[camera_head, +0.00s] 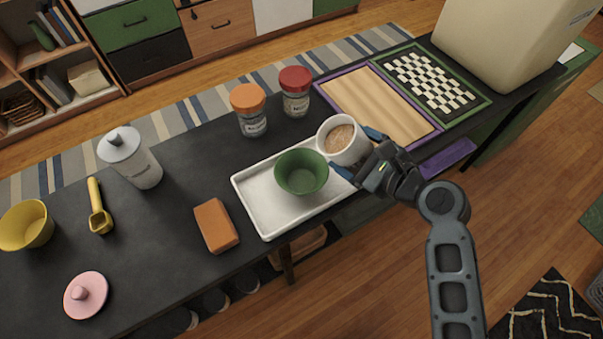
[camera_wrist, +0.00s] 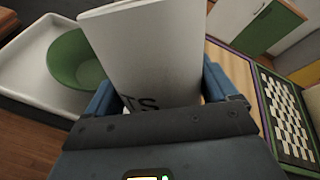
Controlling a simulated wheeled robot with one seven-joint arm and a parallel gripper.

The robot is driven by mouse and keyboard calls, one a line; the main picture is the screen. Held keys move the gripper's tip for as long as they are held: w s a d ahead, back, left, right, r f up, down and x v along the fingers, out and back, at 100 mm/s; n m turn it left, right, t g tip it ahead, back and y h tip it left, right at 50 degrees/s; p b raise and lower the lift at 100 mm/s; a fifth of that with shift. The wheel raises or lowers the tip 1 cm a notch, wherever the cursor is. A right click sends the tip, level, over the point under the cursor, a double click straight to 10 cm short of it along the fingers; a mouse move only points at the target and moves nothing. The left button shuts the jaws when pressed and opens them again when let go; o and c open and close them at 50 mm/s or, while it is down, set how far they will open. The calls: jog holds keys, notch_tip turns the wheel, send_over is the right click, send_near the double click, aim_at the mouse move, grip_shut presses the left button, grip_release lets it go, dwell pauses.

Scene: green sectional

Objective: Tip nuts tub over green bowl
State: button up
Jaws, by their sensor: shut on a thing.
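The nuts tub (camera_head: 335,150) is a white open tub with tan contents showing at its mouth. My gripper (camera_head: 362,160) is shut on it and holds it near the right end of the white tray. The tub leans a little, its mouth towards the camera, beside and to the upper right of the green bowl (camera_head: 301,172). The bowl looks empty and sits on the white tray (camera_head: 262,208). In the wrist view the tub (camera_wrist: 145,55) fills the space between the fingers, with dark letters partly hidden. The green bowl (camera_wrist: 78,62) is left of it there.
Jars with an orange lid (camera_head: 248,108) and a red lid (camera_head: 295,92) stand behind the tray. A wooden board with a purple edge (camera_head: 375,105) and a checkered board (camera_head: 430,82) lie right. An orange block (camera_head: 216,226) lies left of the tray.

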jog(key=shift+p, duration=0.55)
jog(key=shift+d+f+h, duration=0.1)
jog(key=shift+f+h, duration=0.05)
jog(key=shift+h, duration=0.25)
jog(key=shift+d+n+p, duration=0.1)
jog(key=shift+n+p, duration=0.3)
jog(key=shift+p, duration=0.4)
jog(key=shift+f, duration=0.1)
jog(key=shift+n+h+p, duration=0.3)
jog(key=shift+h+p, duration=0.1)
jog(key=shift+p, duration=0.25)
jog(key=shift+d, duration=0.1)
jog(key=shift+r+n+h+p, duration=0.3)
jog(key=shift+r+p, duration=0.1)
jog(key=shift+p, duration=0.2)
